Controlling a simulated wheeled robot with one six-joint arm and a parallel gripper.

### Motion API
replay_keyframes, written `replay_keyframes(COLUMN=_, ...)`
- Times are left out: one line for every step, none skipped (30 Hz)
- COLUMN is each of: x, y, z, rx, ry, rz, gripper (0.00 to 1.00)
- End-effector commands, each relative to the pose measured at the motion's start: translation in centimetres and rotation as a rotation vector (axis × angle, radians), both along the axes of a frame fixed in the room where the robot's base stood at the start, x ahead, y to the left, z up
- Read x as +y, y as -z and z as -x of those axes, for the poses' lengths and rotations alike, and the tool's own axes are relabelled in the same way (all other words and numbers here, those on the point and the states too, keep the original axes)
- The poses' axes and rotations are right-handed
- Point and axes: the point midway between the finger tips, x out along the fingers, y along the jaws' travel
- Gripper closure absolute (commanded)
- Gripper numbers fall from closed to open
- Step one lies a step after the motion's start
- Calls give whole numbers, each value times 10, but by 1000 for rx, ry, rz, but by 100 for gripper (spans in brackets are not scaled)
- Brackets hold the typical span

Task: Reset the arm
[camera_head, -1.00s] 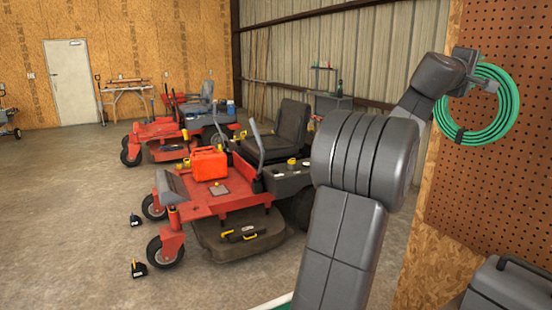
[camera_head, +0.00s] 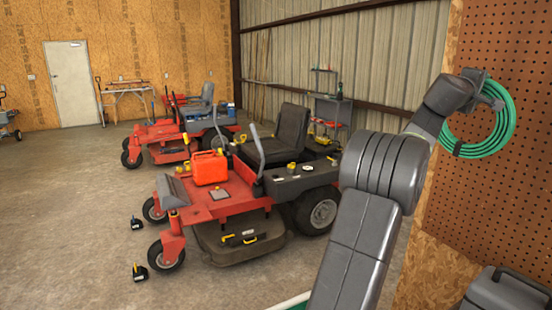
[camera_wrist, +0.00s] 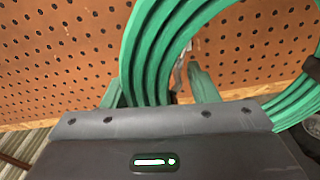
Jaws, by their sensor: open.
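A coil of green hose (camera_head: 510,122) hangs flat against the brown pegboard at the right of the head view. Dark ties cross the coil. My gripper (camera_head: 487,92) is at the coil's upper part, at the end of my raised arm. In the wrist view the green hose loops (camera_wrist: 150,45) pass close in front of my gripper (camera_wrist: 158,88). Two greenish finger shapes show apart, so it is open. A small metal piece shows behind the loops. I cannot tell whether the fingers touch the hose.
The pegboard (camera_head: 500,210) is close on the right, with a dark case (camera_head: 505,292) below it. A red mower (camera_head: 225,205) carries a red fuel can (camera_head: 209,167). A second mower (camera_head: 160,135) stands behind. Open concrete floor (camera_head: 60,210) lies to the left.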

Motion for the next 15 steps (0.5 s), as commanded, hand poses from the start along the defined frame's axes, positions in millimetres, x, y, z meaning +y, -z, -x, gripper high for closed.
replay_keyframes(x=1, y=0, z=0, rx=0, ry=0, rz=0, gripper=46)
replay_keyframes(x=1, y=0, z=1, rx=-1, ry=0, rz=1, gripper=46)
replay_keyframes(x=3, y=0, z=2, rx=-1, ry=-1, rz=1, gripper=46)
replay_keyframes(x=4, y=0, z=2, rx=-1, ry=-1, rz=2, gripper=46)
replay_keyframes(x=6, y=0, z=4, rx=-1, ry=-1, rz=2, gripper=46)
replay_keyframes(x=9, y=0, z=6, rx=-3, ry=-2, rz=2, gripper=46)
replay_keyframes(x=12, y=0, z=8, rx=-3, ry=-1, rz=3, gripper=46)
replay_keyframes(x=15, y=0, z=10, rx=-3, ry=-1, rz=3, gripper=46)
replay_keyframes(x=19, y=0, z=13, rx=-4, ry=-1, rz=5, gripper=46)
replay_keyframes(x=23, y=0, z=15, rx=-5, ry=-2, rz=6, gripper=46)
replay_keyframes(x=26, y=0, z=18, rx=-5, ry=-2, rz=6, gripper=46)
replay_keyframes(x=31, y=-2, z=21, rx=-7, ry=-2, rz=7, gripper=46)
replay_keyframes(x=35, y=-2, z=24, rx=-7, ry=-2, rz=7, gripper=46)
replay_keyframes(x=39, y=-2, z=26, rx=-6, ry=-2, rz=7, gripper=46)
replay_keyframes(x=44, y=-4, z=30, rx=-8, ry=-3, rz=8, gripper=46)
